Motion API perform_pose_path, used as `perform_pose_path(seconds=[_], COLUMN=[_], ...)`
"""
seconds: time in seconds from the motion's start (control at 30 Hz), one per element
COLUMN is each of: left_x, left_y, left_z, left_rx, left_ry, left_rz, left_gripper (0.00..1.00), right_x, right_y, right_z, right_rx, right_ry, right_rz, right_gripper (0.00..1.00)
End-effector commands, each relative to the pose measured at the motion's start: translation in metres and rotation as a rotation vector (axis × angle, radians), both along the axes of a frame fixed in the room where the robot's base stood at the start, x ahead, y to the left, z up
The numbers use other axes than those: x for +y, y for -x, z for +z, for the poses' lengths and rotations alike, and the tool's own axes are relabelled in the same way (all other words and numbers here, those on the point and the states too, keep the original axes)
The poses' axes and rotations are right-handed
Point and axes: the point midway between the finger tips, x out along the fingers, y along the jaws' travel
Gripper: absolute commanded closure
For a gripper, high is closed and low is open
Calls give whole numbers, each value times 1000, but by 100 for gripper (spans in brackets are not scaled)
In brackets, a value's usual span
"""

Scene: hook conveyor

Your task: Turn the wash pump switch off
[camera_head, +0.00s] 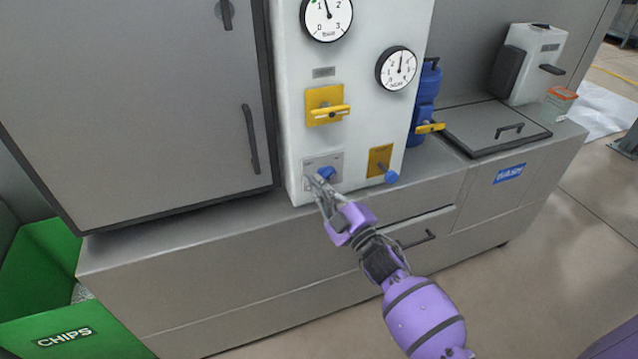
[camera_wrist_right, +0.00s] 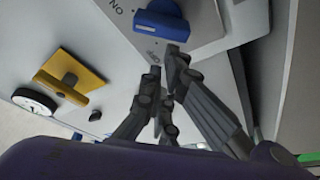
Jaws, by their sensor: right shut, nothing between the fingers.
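A blue rotary knob (camera_head: 326,172) sits on a small grey plate (camera_head: 335,159) low on the white panel. In the right wrist view the blue knob (camera_wrist_right: 163,20) is close, with "ON" lettering on its plate beside it and a smaller label, hard to read, near my fingertips. My right gripper (camera_head: 317,181) is shut and empty at the lower left of the knob. In the right wrist view its fingertips (camera_wrist_right: 166,62) are just below the knob; whether they touch it or the plate I cannot tell. My left gripper is out of view.
Beside the knob is a yellow plate (camera_head: 380,160) with a blue-ended lever. Above are a yellow handle (camera_head: 327,112) and two dial gauges (camera_head: 396,68). A grey cabinet door (camera_head: 140,100) stands left, a blue valve body (camera_head: 425,95) right. A green chips bin (camera_head: 60,320) is lower left.

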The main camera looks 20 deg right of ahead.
Motion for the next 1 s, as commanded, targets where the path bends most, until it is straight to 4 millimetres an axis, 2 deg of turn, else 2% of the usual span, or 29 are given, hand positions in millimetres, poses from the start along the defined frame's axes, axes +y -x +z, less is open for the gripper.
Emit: perform_pose_path(seconds=[0.37, 1.0], left_x=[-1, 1], left_y=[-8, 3], left_z=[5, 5], left_rx=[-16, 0], left_ry=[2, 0], left_rz=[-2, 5], left_gripper=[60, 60], right_x=[1, 3], right_y=[0, 0], right_z=[-2, -7], right_rx=[-1, -7], right_ry=[68, 202], right_rz=[0, 0], right_gripper=[100, 100])
